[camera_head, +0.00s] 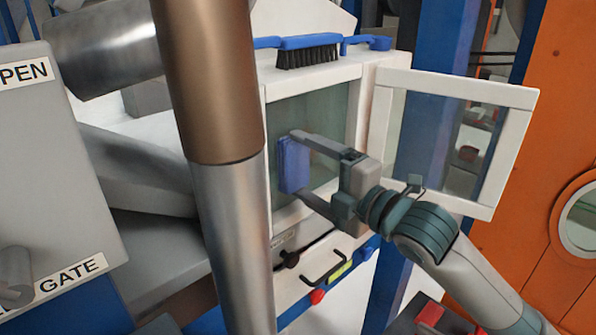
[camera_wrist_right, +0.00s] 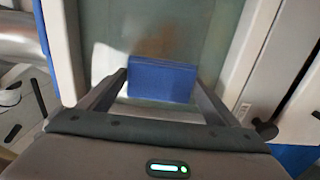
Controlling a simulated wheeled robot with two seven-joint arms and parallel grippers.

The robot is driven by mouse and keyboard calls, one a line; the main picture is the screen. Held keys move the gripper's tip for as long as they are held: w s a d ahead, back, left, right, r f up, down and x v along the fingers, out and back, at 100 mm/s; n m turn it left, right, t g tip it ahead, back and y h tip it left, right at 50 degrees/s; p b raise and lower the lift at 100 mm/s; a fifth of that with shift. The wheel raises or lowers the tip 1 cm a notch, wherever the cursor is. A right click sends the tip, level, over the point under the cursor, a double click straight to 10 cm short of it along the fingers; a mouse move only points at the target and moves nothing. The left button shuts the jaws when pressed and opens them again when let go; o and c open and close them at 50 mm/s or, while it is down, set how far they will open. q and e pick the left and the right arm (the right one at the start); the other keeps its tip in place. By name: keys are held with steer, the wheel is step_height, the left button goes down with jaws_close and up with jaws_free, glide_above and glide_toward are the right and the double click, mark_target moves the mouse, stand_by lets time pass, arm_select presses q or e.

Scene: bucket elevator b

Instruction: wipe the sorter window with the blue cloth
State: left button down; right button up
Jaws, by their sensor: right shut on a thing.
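The sorter window (camera_head: 326,113) is a greenish glass pane in a white frame on the white sorter cabinet. Its pane also shows in the right wrist view (camera_wrist_right: 175,30). My right gripper (camera_head: 297,168) is shut on the blue cloth (camera_head: 292,165), a folded block between its two fingers. The cloth lies in front of the left middle part of the pane; whether it touches the glass I cannot tell. In the right wrist view the cloth (camera_wrist_right: 162,80) sits between the fingertips with the pane behind it. My left gripper is not in view.
A white-framed glass door (camera_head: 455,135) stands open right of the window. A blue brush (camera_head: 308,50) lies on the cabinet top. A thick pipe (camera_head: 225,180) stands close in front, left of the window. Below are a handle (camera_head: 324,268) and a red knob (camera_head: 318,296).

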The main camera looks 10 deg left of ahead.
steer(key=shift+w+d, duration=0.45)
steer(key=shift+w, duration=0.1)
steer(key=shift+w+d, duration=0.45)
steer(key=shift+w, duration=0.35)
steer(key=shift+w+d, duration=0.45)
steer(key=shift+w, duration=0.35)
steer(key=w+d, duration=0.2)
steer(key=w, duration=0.1)
steer(key=shift+r, duration=0.1)
stand_by(0.4)
steer(key=shift+s+a+p, duration=0.2)
steer(key=shift+s+a, duration=0.35)
steer(key=shift+s, duration=0.2)
steer(key=shift+s+a+p, duration=0.15)
steer(key=shift+s+a, duration=0.35)
steer(key=shift+s, duration=0.25)
